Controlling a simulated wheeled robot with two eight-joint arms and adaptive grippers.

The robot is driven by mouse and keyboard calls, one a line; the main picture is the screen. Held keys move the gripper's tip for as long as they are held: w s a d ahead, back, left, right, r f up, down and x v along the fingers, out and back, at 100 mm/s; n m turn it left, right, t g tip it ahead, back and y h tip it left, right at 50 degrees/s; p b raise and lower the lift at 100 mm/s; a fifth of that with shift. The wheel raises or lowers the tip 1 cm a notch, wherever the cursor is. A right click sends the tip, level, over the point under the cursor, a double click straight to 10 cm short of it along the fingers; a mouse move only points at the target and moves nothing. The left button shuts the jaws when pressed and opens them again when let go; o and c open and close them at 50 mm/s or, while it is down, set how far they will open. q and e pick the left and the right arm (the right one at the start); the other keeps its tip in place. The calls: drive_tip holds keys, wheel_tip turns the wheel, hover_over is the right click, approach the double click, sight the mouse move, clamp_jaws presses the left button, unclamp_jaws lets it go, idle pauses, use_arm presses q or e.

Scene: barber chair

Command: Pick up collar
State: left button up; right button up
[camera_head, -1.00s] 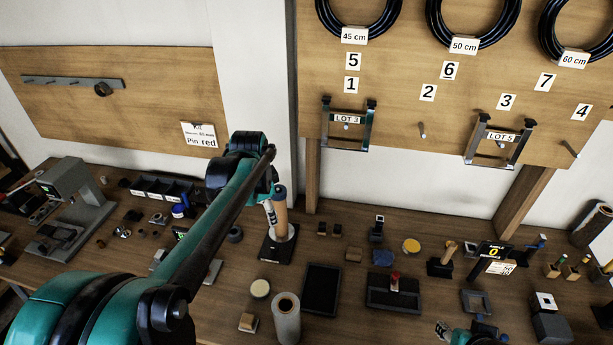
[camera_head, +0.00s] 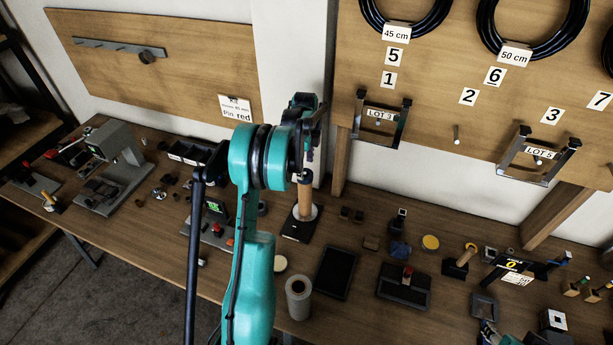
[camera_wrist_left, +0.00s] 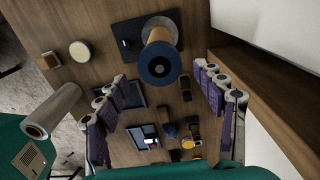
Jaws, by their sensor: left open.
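No part is labelled as the collar, and I cannot tell which one it is. A dark round ring (camera_head: 147,57) hangs on the wall rail, and small dark cylinders (camera_head: 139,201) stand on the left of the table. My left gripper (camera_head: 303,172) is above the wooden post (camera_head: 305,201) on its black base, partly hidden by my arm. In the left wrist view its purple-padded fingers (camera_wrist_left: 160,82) are spread and empty, with the post's dark round top (camera_wrist_left: 158,65) showing between them. My right gripper (camera_head: 489,333) shows only partly at the bottom edge; its jaws are unclear.
A grey machine (camera_head: 112,165) is at the left. LOT brackets (camera_head: 380,117) and cable coils hang on the back board. Small parts crowd the right side of the table.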

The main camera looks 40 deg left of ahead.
sight(305, 173)
use_arm(q)
wheel_tip(305, 173, down, 3)
drive_tip(key=shift+f, duration=0.15)
drive_tip(key=c, duration=1.3)
drive_tip(key=shift+o, duration=0.4)
drive_tip(key=shift+r, duration=0.2)
drive_tip(key=shift+r, duration=0.25)
drive_tip(key=r, duration=0.3)
drive_tip(key=shift+d+r, duration=0.4)
drive_tip(key=d+r, duration=0.6)
drive_tip(key=d, duration=0.4)
drive_tip(key=shift+w+d+r, duration=0.2)
drive_tip(key=shift+w+d, duration=0.05)
drive_tip(key=shift+d, duration=0.15)
